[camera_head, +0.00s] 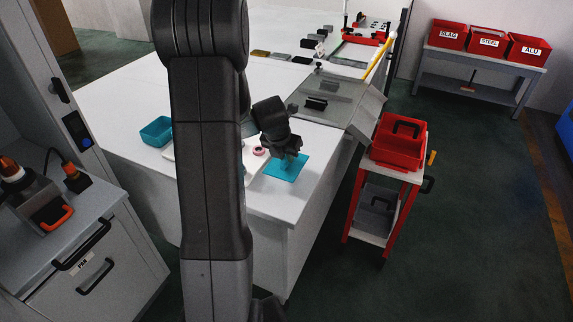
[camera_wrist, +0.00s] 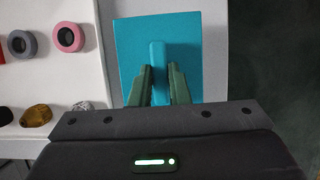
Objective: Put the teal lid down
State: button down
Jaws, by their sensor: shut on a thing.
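The teal lid (camera_head: 284,170) is a flat square plate near the front right edge of the white table, to the right of a white tray. In the wrist view the lid (camera_wrist: 188,45) has a raised bar handle (camera_wrist: 158,70) between my fingers. My gripper (camera_wrist: 159,85) is shut on that handle. In the head view my gripper (camera_head: 288,157) is right above the lid. Whether the lid touches the table is hard to tell. A teal open box (camera_head: 157,131) stands farther left on the table, partly behind my arm.
The white tray (camera_wrist: 75,85) holds a pink ring (camera_wrist: 68,37), a grey ring (camera_wrist: 21,43) and several small stones. A grey sloped fixture (camera_head: 335,100) stands behind the lid. A red cart with a red bin (camera_head: 398,142) stands right of the table. Bare tabletop (camera_head: 265,205) lies in front.

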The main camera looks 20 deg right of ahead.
aim_at(285, 160)
jog(key=shift+f, duration=1.75)
jog(key=shift+f, duration=0.15)
jog(key=c, duration=1.4)
grip_release()
jog(key=shift+r, duration=0.25)
jog(key=v, duration=1.1)
jog(key=shift+s+a+r, duration=0.1)
jog(key=shift+a+r, duration=0.05)
jog(key=shift+r, duration=0.2)
